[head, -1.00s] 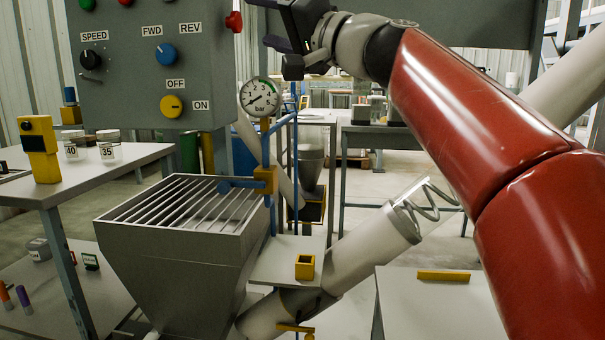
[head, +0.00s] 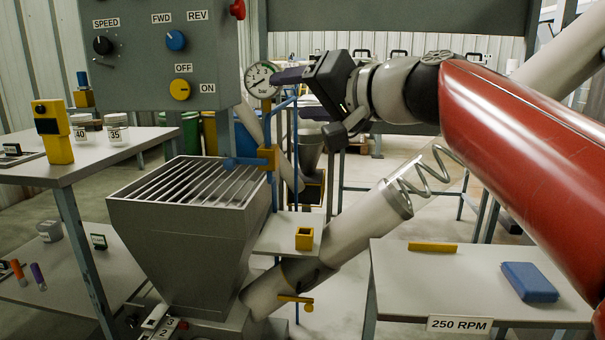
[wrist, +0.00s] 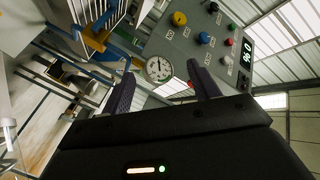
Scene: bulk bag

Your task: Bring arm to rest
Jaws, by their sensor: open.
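My gripper (head: 290,76) is at the upper middle of the head view, in front of the pressure gauge (head: 261,80) and to the right of the grey control panel (head: 150,60). My red arm reaches in from the right. In the wrist view the two dark fingers of my gripper (wrist: 163,88) stand apart with nothing between them. The gauge (wrist: 158,68) shows behind the gap, and the panel (wrist: 200,42) with its knobs lies beyond, tilted.
A grey hopper (head: 180,245) with a bar grate stands below the panel. A slanted white tube with a coil spring (head: 430,172) rises right of it. A table (head: 470,285) at the right holds a blue block (head: 529,282) and a yellow bar (head: 432,247). A left table holds jars (head: 117,134).

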